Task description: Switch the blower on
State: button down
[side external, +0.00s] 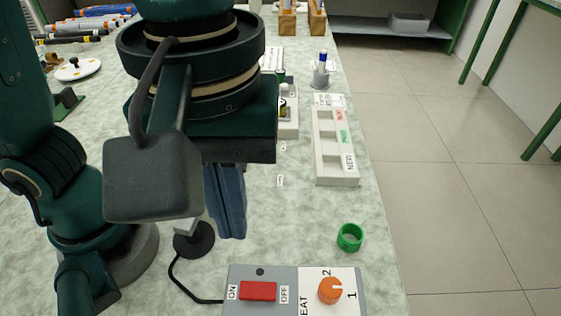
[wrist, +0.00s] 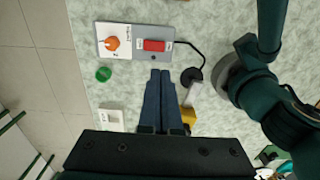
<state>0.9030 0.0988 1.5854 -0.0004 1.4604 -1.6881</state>
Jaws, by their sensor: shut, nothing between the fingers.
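The blower's control box (side external: 281,276) lies at the front of the table, with a grey left half and a white right half. A red rocker switch (side external: 258,291) sits on the grey half between the labels ON and OFF. An orange knob (side external: 331,290) with marks 1 and 2 sits on the white half. The box also shows at the top of the wrist view (wrist: 128,53). My gripper (side external: 232,236) is shut and empty, pointing down behind the box, apart from the switch. In the wrist view its fingertips (wrist: 161,72) lie just below the box edge.
A green ring (side external: 350,237) lies right of my gripper. A black round base (side external: 194,240) with a cable to the box stands on the left. A white labelled tray (side external: 334,150) lies farther back. The table's right edge is close by.

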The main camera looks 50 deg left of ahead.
aim_at(247, 289)
notch_tip(247, 289, down, 14)
jog(key=shift+f, duration=0.1)
dwell(0.7)
jog(key=shift+s+f, duration=0.1)
jog(key=shift+f, duration=0.05)
dwell(0.4)
jog(key=shift+w+d+r, duration=0.2)
jog(key=shift+w+d, duration=0.35)
jog(key=shift+w, duration=0.1)
jog(key=shift+r, duration=0.15)
